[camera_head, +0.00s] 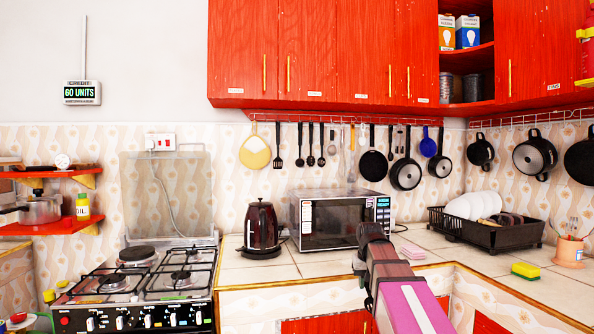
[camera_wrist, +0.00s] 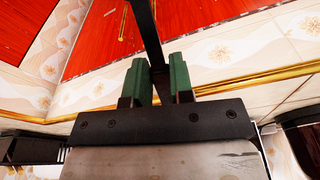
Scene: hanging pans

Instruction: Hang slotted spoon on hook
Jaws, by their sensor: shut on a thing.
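My gripper (camera_wrist: 155,82) is shut, with its two green fingers on a long thin dark handle (camera_wrist: 146,28), which fits the slotted spoon. The handle runs up out of the top of the wrist view, and its slotted end is hidden. In the head view my gripper (camera_head: 361,254) is above the counter, in front of the microwave, and the held utensil is not clear there. The hook rail (camera_head: 330,121) runs along the wall under the red cabinets. Dark utensils (camera_head: 299,147) and pans hang from it, with a thin pale utensil (camera_head: 342,155) near the middle.
A microwave (camera_head: 335,220) and a dark kettle (camera_head: 262,228) stand on the counter. A gas stove (camera_head: 150,285) is at the left. A black dish rack (camera_head: 485,233) with plates is at the right. Pans (camera_head: 405,174) crowd the rail's right part.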

